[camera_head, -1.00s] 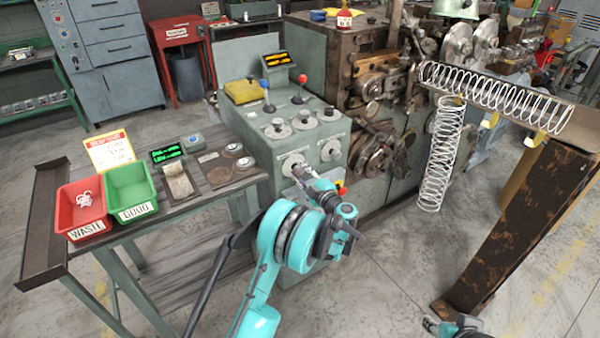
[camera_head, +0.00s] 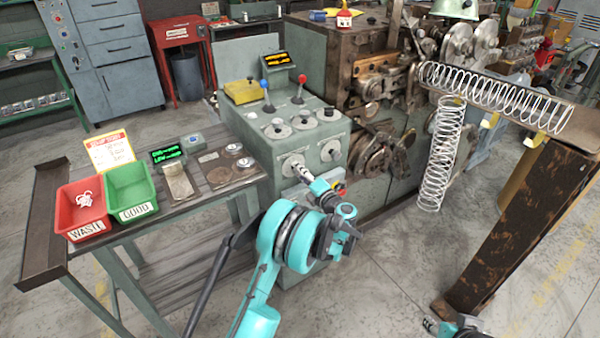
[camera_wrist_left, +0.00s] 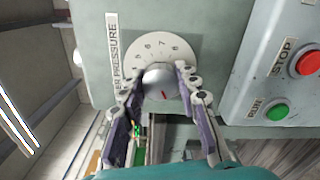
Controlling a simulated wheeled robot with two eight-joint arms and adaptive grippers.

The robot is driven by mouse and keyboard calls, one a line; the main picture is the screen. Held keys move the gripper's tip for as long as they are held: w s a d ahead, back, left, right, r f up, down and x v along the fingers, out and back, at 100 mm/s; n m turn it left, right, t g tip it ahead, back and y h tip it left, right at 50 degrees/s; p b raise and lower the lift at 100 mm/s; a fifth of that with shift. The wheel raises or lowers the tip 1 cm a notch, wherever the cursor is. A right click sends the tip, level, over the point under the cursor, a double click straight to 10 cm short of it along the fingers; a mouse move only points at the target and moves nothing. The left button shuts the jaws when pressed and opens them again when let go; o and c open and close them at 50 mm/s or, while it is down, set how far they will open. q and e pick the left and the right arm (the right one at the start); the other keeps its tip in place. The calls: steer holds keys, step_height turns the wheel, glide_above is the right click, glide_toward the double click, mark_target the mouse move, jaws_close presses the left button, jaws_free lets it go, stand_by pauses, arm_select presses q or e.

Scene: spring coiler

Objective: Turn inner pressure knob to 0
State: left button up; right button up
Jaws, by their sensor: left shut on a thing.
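The pressure knob (camera_wrist_left: 158,84) is a pale round knob with a red mark, on a white dial (camera_wrist_left: 160,50) with numbers. Its label (camera_wrist_left: 113,55) is partly hidden and reads "...ER PRESSURE". My left gripper (camera_wrist_left: 160,76) has one finger on each side of the knob and is shut on it. In the head view my left gripper (camera_head: 303,171) is at the left of two knobs on the front of the green-grey console (camera_head: 258,140). The gripper hides much of that knob. Part of my right gripper (camera_head: 432,324) shows at the bottom edge; its fingers are unclear.
A red stop button (camera_wrist_left: 309,62) and a green run button (camera_wrist_left: 277,111) sit on a box close to the right of my left gripper. The other front knob (camera_head: 330,151) is to the right. A workbench with red (camera_head: 62,222) and green (camera_head: 112,204) bins stands left.

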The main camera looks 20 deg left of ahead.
arm_select(q)
steer(key=shift+n, duration=0.4)
steer(key=o, duration=1.2)
steer(key=v, duration=1.2)
